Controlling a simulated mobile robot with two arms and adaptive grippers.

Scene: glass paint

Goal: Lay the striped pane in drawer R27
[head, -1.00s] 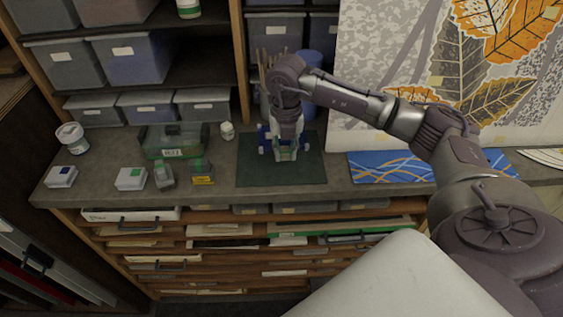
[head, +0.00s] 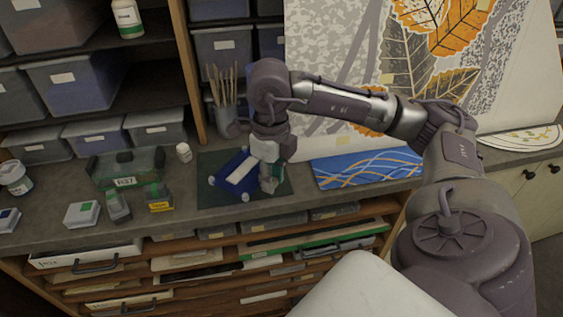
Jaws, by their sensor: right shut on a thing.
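My right gripper (head: 272,178) is shut on the edge of a small dark blue pane (head: 226,184) with a broad white stripe and pale round corner pieces. The pane is tilted over the dark green mat (head: 212,163); I cannot tell whether it touches the mat. The gripper is at its right side and hides part of it. My left gripper is not in view.
A blue panel with wavy lines (head: 365,170) lies at the right of the counter, in front of a leaf picture (head: 330,60). Small grey blocks (head: 117,206), a yellow-labelled block (head: 159,203), a white jar (head: 184,152) and a brush pot (head: 226,120) stand about.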

